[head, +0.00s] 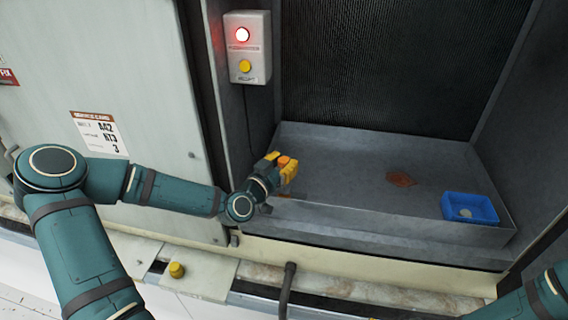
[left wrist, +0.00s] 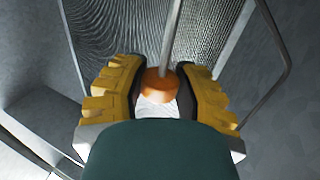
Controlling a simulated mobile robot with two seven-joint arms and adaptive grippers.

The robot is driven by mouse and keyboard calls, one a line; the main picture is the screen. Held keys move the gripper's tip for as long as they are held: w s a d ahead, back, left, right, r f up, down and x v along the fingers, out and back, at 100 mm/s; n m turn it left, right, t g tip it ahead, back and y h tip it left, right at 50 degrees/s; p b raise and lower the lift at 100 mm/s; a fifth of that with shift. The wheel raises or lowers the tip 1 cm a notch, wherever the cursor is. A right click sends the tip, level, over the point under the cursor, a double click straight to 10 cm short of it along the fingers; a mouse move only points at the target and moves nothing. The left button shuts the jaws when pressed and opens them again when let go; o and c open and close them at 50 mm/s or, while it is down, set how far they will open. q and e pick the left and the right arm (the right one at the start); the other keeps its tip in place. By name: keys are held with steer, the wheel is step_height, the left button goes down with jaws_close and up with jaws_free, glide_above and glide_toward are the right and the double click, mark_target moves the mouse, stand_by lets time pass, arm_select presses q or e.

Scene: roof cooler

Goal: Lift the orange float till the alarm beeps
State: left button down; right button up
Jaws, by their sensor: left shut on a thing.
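The orange float (head: 284,161) shows at my left gripper (head: 281,168) near the left end of the grey basin. In the left wrist view the float (left wrist: 160,85) sits between the two yellow fingers of my left gripper (left wrist: 159,88), with a thin rod rising from it. The left gripper is shut on the float. The alarm box (head: 247,47) is on the left wall above, with its red lamp (head: 242,34) lit bright and a yellow button (head: 245,66) below it. My right gripper is out of view; only part of my right arm shows at the lower right.
The grey basin (head: 350,160) has a front lip below my left gripper. A blue tray (head: 470,208) with a pale round thing in it stands at the right. A rust-brown patch (head: 401,179) lies on the basin floor. A yellow knob (head: 177,270) is on the front ledge.

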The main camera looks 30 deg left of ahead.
arm_select(q)
steer(key=c, duration=0.6)
jaws_free()
steer(key=s, duration=0.5)
steer(key=s+a, duration=0.1)
steer(key=s, duration=0.1)
steer(key=shift+s, duration=0.25)
